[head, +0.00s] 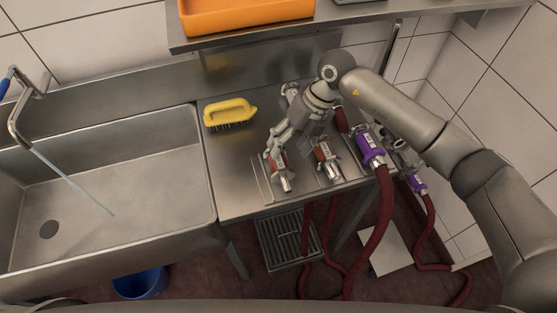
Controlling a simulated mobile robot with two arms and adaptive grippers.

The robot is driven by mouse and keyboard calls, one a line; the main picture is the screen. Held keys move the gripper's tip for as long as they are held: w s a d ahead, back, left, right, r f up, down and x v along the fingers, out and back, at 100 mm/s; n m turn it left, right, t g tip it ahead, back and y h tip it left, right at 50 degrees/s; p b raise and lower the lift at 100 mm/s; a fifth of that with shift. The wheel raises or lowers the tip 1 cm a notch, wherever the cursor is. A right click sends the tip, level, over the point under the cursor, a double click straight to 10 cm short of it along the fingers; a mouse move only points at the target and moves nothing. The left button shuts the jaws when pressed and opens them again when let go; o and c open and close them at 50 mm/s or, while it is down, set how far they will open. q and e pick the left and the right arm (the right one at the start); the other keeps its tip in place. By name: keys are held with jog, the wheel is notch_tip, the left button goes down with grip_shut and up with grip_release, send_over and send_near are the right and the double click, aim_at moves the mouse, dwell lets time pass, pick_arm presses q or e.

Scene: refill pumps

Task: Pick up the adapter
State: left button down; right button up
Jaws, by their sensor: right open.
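Several metal fittings lie on the steel counter (237,172). I cannot tell for sure which one is the adapter. One metal fitting with a red-brown band (284,182) lies near the counter's front edge. A second fitting with a red-brown band (327,160) lies to its right. My right gripper (272,154) is open, its fingers pointing down at the upper end of the first fitting. The fingers partly cover that fitting, and I cannot tell whether they touch it. My left gripper is not in view.
A purple-collared coupling (370,150) with a dark red hose (382,220) lies at the counter's right. A yellow brush (230,113) lies at the back left. The sink (110,180) is left. An orange tray (245,17) sits on the shelf above.

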aim_at(282, 160)
jog(key=shift+a+f, duration=0.15)
jog(key=shift+f, duration=0.15)
jog(key=x, duration=0.1)
jog(key=p+x, duration=0.2)
jog(key=x, duration=0.1)
jog(key=shift+s+a, duration=0.1)
jog(key=shift+s, duration=0.25)
jog(key=shift+f, duration=0.3)
jog(key=shift+w, duration=0.1)
jog(key=c, duration=0.4)
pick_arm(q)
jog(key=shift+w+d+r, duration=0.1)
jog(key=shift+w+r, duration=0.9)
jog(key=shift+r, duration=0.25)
pick_arm(e)
jog(key=c, duration=0.9)
